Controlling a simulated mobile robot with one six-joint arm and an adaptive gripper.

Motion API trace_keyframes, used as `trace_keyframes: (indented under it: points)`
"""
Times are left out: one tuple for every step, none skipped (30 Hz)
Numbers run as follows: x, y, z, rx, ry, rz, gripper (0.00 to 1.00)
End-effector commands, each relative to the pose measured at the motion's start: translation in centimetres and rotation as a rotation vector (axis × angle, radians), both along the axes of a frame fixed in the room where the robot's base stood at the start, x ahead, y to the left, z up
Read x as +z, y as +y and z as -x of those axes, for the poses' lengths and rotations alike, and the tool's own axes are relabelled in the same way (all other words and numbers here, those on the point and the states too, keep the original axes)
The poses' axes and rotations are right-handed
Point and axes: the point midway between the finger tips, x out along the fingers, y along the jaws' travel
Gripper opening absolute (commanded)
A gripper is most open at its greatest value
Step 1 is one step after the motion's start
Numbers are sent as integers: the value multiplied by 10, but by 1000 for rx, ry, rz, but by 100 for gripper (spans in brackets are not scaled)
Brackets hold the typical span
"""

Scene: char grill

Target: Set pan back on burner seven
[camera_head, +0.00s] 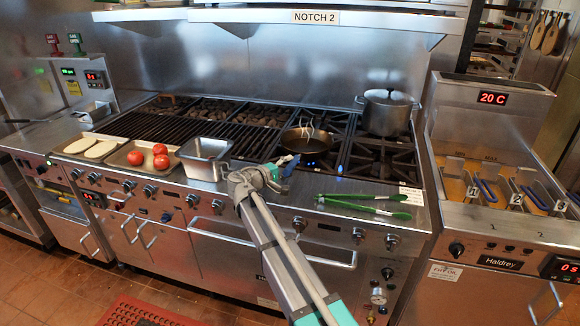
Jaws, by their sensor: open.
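A dark frying pan (306,141) sits on the range's right-hand burner section, with wisps of steam or smoke above it. Blue flame glows below its front edge. My gripper (287,164) is open at the range's front edge, just in front of the pan and to its left. The pan's handle is not clear behind the gripper, and I cannot tell whether the fingers touch it. No burner number is readable.
A lidded stockpot (386,113) stands behind and right of the pan. Green-handled tongs (363,206) lie on the front ledge. A steel container (204,158), tomatoes (160,150) on a tray and a fryer (500,190) flank the space. The front-right burner grate (383,160) is bare.

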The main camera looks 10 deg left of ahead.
Motion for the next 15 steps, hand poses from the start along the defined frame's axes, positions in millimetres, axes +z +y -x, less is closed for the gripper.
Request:
trace_keyframes:
  points:
    - [1, 3, 6, 2, 0, 0, 74]
    - [2, 5, 8, 2, 0, 0, 74]
    - [2, 8, 13, 2, 0, 0, 74]
    - [2, 10, 16, 2, 0, 0, 74]
    - [3, 13, 20, 2, 0, 0, 74]
    - [4, 16, 25, 2, 0, 0, 74]
    - [4, 19, 29, 3, 0, 0, 74]
    - [5, 21, 33, 3, 0, 0, 74]
    - [5, 25, 38, 3, 0, 0, 74]
    - [6, 28, 42, 2, 0, 0, 74]
    - [6, 31, 47, 2, 0, 0, 74]
    - [7, 34, 52, 3, 0, 0, 74]
    - [7, 37, 56, 3, 0, 0, 74]
    - [8, 39, 59, 2, 0, 0, 74]
    - [8, 43, 64, 2, 0, 0, 74]
